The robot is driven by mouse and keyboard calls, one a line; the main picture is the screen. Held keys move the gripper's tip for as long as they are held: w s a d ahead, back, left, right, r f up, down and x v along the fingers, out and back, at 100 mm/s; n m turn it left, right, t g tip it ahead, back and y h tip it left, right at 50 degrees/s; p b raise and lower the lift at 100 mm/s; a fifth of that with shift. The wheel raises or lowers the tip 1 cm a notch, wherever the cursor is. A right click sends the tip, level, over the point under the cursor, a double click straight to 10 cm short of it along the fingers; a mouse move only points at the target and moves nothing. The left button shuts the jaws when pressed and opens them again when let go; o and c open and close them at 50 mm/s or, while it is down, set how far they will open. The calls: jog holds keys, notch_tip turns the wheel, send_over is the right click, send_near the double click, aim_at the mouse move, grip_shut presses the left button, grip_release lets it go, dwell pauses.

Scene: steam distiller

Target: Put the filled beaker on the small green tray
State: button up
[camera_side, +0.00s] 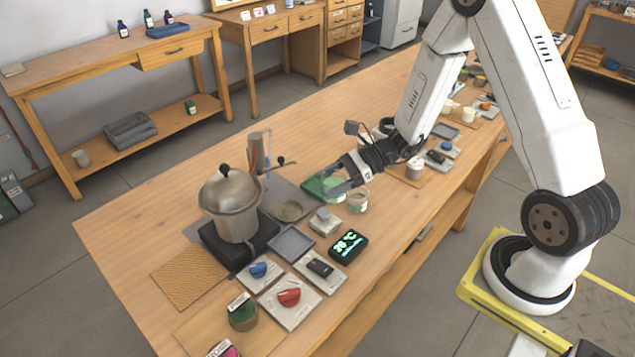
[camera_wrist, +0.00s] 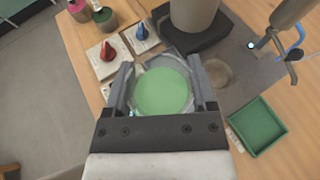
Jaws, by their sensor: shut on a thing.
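The beaker (camera_wrist: 162,92) is filled with light green liquid and sits between the two fingers of my gripper (camera_wrist: 163,88) in the wrist view. My gripper is shut on it, and the beaker looks roughly upright. The small green tray (camera_wrist: 262,125) lies to the right of the beaker in the wrist view, apart from it and empty. In the side view the tray (camera_side: 312,187) is partly covered by my gripper (camera_side: 338,188), which reaches in low from the right. How high the beaker is above the table is hard to tell.
The metal boiler (camera_side: 232,205) stands on a black base left of my gripper. A condenser stand (camera_side: 258,152) rises behind the tray. Blue (camera_side: 258,270) and red (camera_side: 289,297) knobs sit nearer the front.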

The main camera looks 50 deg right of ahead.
jog(key=shift+w+d+m+t, duration=0.15)
jog(key=shift+d+m+t, duration=0.25)
jog(key=shift+d, duration=0.05)
jog(key=d+m+t+h, duration=0.5)
jog(key=d+m+h, duration=0.1)
jog(key=d, duration=0.3)
jog(key=shift+w+m+h, duration=0.15)
jog(key=shift+m+h, duration=0.25)
jog(key=shift+m, duration=0.2)
jog(key=w+f, duration=0.2)
jog(key=w, duration=0.2)
jog(key=w+d+f, duration=0.1)
jog(key=w+f, duration=0.2)
jog(key=w, duration=0.1)
jog(key=w+d+f, duration=0.1)
jog(key=w+f, duration=0.2)
jog(key=w, duration=0.1)
jog(key=shift+w+d+f, duration=0.1)
jog(key=shift+w+f, duration=0.05)
jog(key=shift+w, duration=0.05)
jog(key=shift+w+d+f, duration=0.1)
jog(key=shift+w+f, duration=0.35)
jog(key=shift+f, duration=0.05)
